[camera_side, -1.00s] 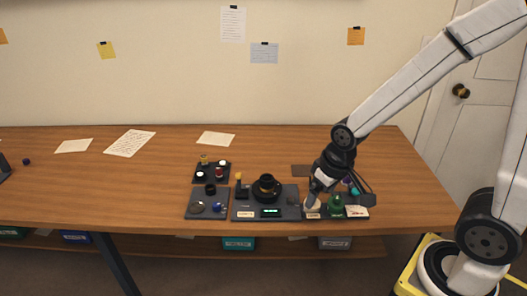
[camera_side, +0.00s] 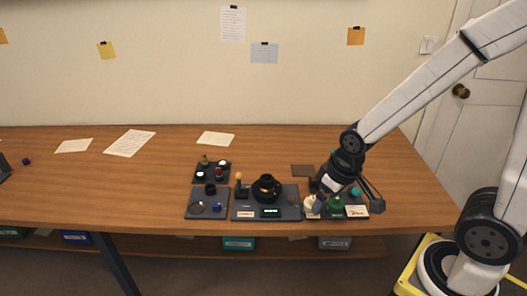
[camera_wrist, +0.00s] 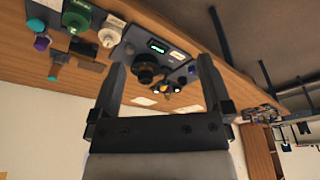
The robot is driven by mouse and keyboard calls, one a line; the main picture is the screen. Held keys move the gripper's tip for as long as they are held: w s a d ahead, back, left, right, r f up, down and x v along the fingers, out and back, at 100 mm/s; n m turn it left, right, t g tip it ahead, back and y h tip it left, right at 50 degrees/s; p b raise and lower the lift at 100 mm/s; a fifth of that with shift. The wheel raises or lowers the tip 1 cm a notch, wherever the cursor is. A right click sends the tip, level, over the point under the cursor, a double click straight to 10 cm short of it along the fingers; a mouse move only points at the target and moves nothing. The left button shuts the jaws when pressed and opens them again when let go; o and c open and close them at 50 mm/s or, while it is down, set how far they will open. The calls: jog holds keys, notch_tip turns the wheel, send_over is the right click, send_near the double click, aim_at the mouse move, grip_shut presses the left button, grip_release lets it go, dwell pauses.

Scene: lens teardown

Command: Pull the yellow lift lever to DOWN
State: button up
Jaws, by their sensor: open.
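The yellow lift lever (camera_side: 239,177) shows as a small yellow knob above a dark block, left of the black lens (camera_side: 266,188) on the middle dark base (camera_side: 285,213). Its setting is too small to read. My gripper (camera_side: 350,192) is over the right-hand tray, well to the right of the lever and apart from it. In the wrist view my gripper (camera_wrist: 161,62) has its two fingers wide apart with nothing held. The lens (camera_wrist: 147,72) shows beyond and between the fingers; I cannot pick out the lever clearly there.
A lit green display (camera_side: 270,212) is on the middle base's front. The right tray holds a green part (camera_side: 336,205) and a cream part (camera_side: 312,206) close to my gripper. Small trays with parts (camera_side: 212,172) stand at the left. The table's left side is mostly clear.

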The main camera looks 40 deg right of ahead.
jog(key=c, duration=0.4)
jog(key=n+t+y, duration=0.2)
jog(key=n, duration=0.5)
send_near(240, 174)
jog(key=f, duration=0.1)
jog(key=shift+w+a+f, duration=0.15)
jog(key=shift+w+f, duration=0.1)
jog(key=shift+w, duration=0.2)
jog(key=shift+f, duration=0.2)
jog(key=shift+x, duration=3.7)
grip_shut()
